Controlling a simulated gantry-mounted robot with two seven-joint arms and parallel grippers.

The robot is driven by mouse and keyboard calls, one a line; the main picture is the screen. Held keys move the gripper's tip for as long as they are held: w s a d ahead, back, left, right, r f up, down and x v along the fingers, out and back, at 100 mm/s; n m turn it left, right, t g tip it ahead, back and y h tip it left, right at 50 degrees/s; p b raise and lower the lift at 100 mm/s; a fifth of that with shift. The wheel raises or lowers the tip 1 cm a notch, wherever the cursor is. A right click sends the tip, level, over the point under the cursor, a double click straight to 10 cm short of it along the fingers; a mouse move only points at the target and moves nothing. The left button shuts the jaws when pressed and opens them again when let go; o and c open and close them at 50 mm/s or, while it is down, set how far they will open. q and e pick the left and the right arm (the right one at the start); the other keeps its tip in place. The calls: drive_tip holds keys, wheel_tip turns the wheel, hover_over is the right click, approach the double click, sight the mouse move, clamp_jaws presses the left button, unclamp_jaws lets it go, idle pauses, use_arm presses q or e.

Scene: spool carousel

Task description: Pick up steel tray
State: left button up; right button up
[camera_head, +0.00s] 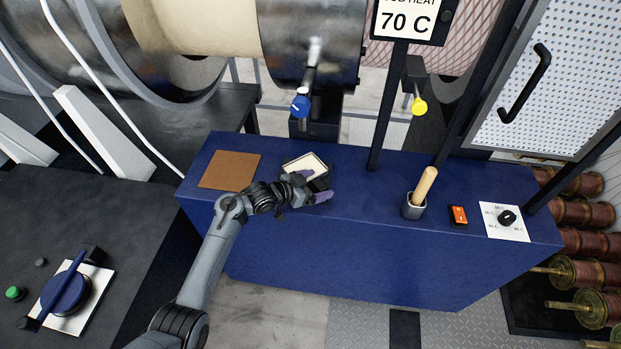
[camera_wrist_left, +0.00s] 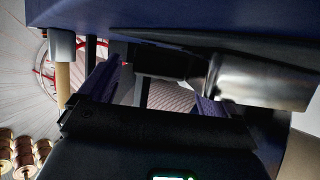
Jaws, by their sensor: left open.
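The steel tray (camera_head: 287,165) is a small dark-rimmed tray with a pale cream inside. It sits on the blue bench top, near the back edge, in the head view. My left gripper (camera_head: 314,187) is open at the tray's near side, with its purple fingers apart. One finger overlaps the near part of the tray in the picture, and I cannot tell whether they touch. In the left wrist view the open fingers (camera_wrist_left: 155,95) show with nothing clearly between them. The tray cannot be made out for sure there. My right gripper is not in view.
A brown square mat (camera_head: 230,170) lies left of the tray. A grey cup with a wooden handle (camera_head: 414,205), an orange switch (camera_head: 459,215) and a dial plate (camera_head: 506,221) stand to the right. Blue-knobbed (camera_head: 300,106) and yellow-knobbed (camera_head: 418,107) valves and a dark post (camera_head: 388,120) rise behind.

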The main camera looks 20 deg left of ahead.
use_arm(q)
drive_tip(key=c, duration=1.2)
drive_tip(key=shift+c, duration=0.8)
drive_tip(key=shift+r, duration=0.15)
